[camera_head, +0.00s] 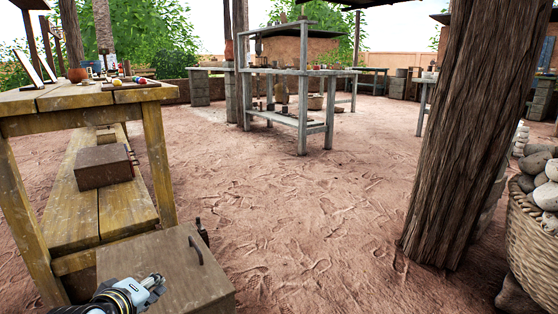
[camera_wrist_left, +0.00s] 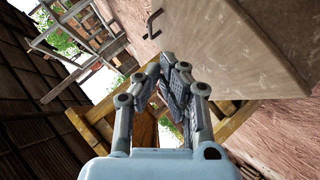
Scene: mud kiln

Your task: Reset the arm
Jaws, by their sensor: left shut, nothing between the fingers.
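My left gripper (camera_head: 154,284) shows at the bottom left of the head view, in front of a brown box with a dark handle (camera_head: 168,275). In the left wrist view my left gripper (camera_wrist_left: 166,66) points away from the camera, its fingers together and empty. The box (camera_wrist_left: 215,35) fills the upper right of that view, beside the fingertips. I cannot tell whether the gripper touches it. My right gripper is in neither view.
A wooden table (camera_head: 75,97) with a lower shelf stands at the left; a brown case (camera_head: 103,167) lies on that shelf. A thick post (camera_head: 465,140) and a basket of stones (camera_head: 530,235) stand at the right. The dirt floor (camera_head: 290,220) between is open.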

